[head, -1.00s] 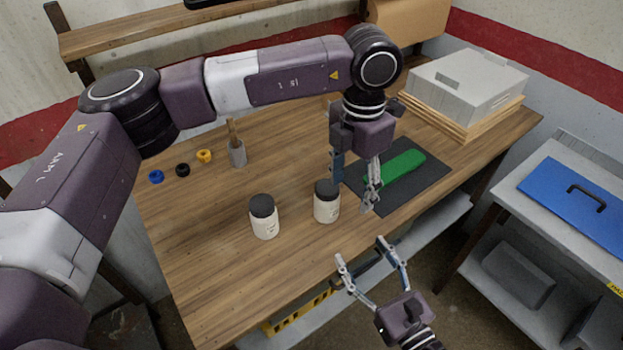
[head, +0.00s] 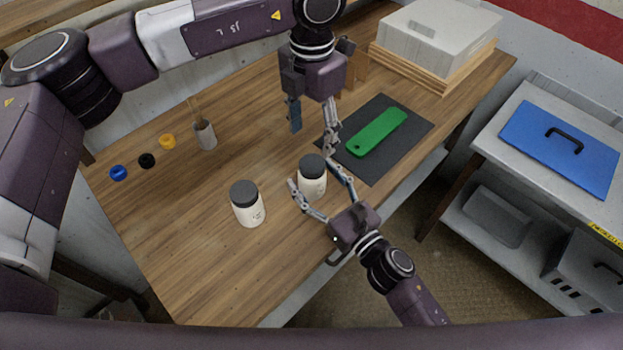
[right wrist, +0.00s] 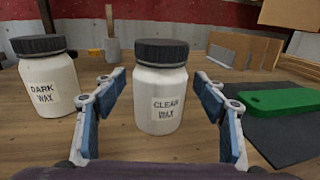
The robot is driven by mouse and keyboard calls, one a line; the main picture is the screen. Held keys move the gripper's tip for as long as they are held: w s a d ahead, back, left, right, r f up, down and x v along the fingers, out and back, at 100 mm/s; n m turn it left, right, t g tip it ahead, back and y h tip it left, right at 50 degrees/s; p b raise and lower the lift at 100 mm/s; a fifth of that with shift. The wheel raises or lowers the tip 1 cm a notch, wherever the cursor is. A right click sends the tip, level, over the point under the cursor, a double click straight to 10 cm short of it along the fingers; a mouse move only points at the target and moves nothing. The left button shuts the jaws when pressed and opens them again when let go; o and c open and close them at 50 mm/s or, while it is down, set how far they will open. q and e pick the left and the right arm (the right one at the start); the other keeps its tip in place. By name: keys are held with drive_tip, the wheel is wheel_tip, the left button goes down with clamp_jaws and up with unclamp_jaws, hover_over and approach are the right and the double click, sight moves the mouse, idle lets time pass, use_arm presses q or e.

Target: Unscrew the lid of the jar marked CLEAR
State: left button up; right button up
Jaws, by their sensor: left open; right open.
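The jar marked CLEAR WAX (right wrist: 161,92) is white with a dark ribbed lid (right wrist: 161,51) on it, and stands upright on the bench. In the head view this jar (head: 312,183) stands near the front edge. My right gripper (head: 322,190) is open, its fingers on either side of the jar's body; in the right wrist view the jar is between the open fingers (right wrist: 163,112), and contact cannot be told. My left gripper (head: 312,130) is open above and behind the jar, pointing down. The DARK WAX jar (right wrist: 50,86), also lidded, stands to the left (head: 249,211).
A dark mat (head: 368,172) with a green block (head: 377,133) lies right of the jars. A grey crate (head: 435,40) sits at the back right. The bench's left front is clear.

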drive_tip(key=shift+w+a+r, duration=0.1)
drive_tip(key=shift+w+a, duration=0.1)
drive_tip(key=shift+w, duration=0.1)
drive_tip(key=shift+c, duration=0.2)
clamp_jaws()
